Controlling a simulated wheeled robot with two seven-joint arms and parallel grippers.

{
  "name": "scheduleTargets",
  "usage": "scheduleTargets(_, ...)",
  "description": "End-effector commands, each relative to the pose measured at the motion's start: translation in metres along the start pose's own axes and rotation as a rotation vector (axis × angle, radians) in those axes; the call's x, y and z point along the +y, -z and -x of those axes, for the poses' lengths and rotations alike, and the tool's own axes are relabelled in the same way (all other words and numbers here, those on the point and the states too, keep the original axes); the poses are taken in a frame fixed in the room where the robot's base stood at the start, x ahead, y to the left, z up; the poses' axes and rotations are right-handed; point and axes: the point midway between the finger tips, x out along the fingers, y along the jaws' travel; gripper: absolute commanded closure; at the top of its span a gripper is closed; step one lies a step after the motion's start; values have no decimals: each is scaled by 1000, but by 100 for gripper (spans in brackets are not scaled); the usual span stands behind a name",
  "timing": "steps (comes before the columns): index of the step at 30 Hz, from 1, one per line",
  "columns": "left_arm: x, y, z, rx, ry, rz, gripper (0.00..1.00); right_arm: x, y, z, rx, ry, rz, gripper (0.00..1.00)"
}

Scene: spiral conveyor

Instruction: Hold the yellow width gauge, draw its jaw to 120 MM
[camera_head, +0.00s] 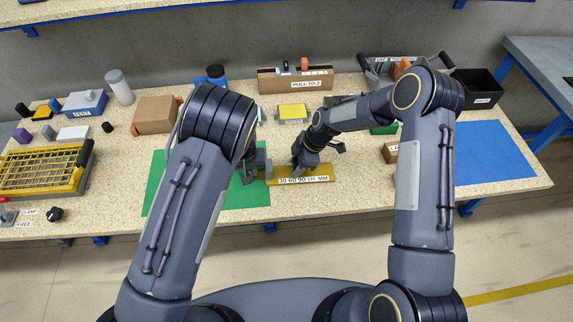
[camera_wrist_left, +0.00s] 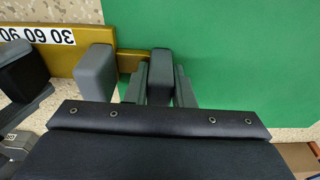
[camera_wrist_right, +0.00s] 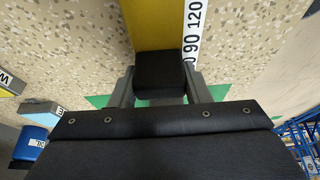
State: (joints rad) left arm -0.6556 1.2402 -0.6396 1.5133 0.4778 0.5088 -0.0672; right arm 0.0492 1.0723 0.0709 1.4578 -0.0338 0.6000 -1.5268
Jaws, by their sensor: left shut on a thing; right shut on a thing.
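The yellow width gauge (camera_head: 342,171) lies on the table with its scale strip facing me. My left gripper (camera_wrist_left: 158,88) is shut on a grey jaw block (camera_wrist_left: 158,66) at the gauge's left end, over a green mat. A second grey block (camera_wrist_left: 95,72) stands on the bar a short gap away, with a thin yellow rod between the two. My right gripper (camera_wrist_right: 160,88) is shut on a black block (camera_wrist_right: 159,70) on the gauge bar, beside the 90 and 120 marks. In the head view, my arms hide part of the gauge, and the jaw's reading cannot be told.
The green mat (camera_head: 230,195) lies under the left end, a blue mat (camera_head: 485,150) at the right. Behind stand a yellow box (camera_head: 292,113), a "PULL TO 2" box (camera_head: 295,80) and a brown box (camera_head: 155,115). A yellow rack (camera_head: 42,168) is at left.

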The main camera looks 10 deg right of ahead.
Motion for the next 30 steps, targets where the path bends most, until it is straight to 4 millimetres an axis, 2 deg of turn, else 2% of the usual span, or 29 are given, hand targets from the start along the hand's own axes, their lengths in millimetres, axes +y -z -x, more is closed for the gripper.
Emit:
scheduleTargets(1,-1,-2,-2,-6,2,-1,100,0,-15,6,0,-2,-10,98)
scheduleTargets(6,-1,-3,-2,-6,2,-1,100,0,-46,19,0,-2,-6,98)
scheduleTargets(10,-1,-3,-2,-6,2,0,100,0,-55,23,0,-2,-3,98)
scheduleTargets(18,-2,-2,-2,-7,4,1,100,0,-57,24,-2,-2,-1,98)
scheduleTargets(19,-2,-2,-2,-7,4,1,100,0,-57,24,-3,-2,-1,56)
scheduleTargets(24,-3,-2,-2,-7,5,1,100,0,-56,23,-2,-2,-1,35)
scheduleTargets(30,-2,-2,-2,-6,5,1,100,0,-56,23,-1,-1,-1,35)
